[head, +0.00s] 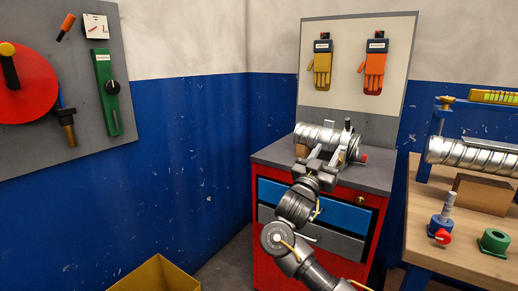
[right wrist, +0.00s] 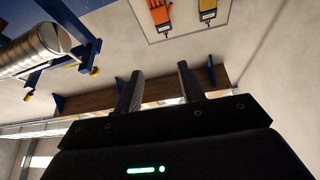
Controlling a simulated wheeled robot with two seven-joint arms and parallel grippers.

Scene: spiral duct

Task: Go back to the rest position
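My right gripper (head: 325,162) is in front of the top of the red cabinet, with its arm reaching up from the bottom of the head view. In the right wrist view its two fingers (right wrist: 160,92) stand apart with nothing between them. A short silver spiral duct piece (head: 318,134) lies on the cabinet's grey top (head: 275,153), partly hidden behind the gripper. I cannot tell whether the gripper touches it. My left gripper is not in view.
A yellow bin (head: 155,275) stands at bottom left. Gloves (head: 322,66) hang on a back board.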

